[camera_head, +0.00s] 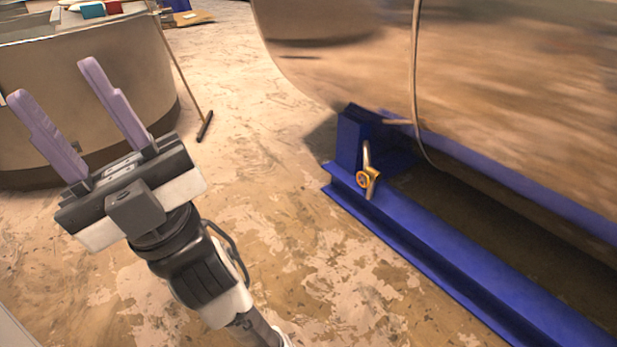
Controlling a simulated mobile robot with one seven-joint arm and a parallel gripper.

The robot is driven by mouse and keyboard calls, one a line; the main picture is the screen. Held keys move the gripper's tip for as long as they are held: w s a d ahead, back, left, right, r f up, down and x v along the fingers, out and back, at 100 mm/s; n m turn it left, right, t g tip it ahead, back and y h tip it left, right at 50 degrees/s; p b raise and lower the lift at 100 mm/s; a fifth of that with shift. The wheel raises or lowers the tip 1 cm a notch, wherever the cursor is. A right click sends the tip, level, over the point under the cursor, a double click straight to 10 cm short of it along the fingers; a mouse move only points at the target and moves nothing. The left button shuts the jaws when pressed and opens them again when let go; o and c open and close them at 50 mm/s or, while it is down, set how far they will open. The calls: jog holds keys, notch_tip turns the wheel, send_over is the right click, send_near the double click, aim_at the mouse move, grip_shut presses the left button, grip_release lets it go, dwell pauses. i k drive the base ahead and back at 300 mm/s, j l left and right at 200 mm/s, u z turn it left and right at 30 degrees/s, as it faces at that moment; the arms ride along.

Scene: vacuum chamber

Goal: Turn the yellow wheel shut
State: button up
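A small yellow wheel (365,180) sits on a short metal pipe fitting at the near left end of a blue steel beam, low beside the big shiny chamber. My gripper (60,78) is at the left, with its two purple fingers spread wide apart and pointing up and away to the left. It is open with nothing between the fingers. It is well apart from the wheel, which lies to its right. How far the wheel is turned cannot be told.
The blue beam (455,255) runs under the large metal chamber (500,90), from which a thin cable (414,80) hangs. A round tank (90,75) stands behind my gripper. A broom-like pole (183,75) leans on it. The worn floor between is clear.

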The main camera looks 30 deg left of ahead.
aim_at(364, 179)
jog(key=u, duration=0.45)
jog(key=i+j+z, duration=0.25)
jog(key=i+j, duration=2.15)
jog(key=i, duration=0.95)
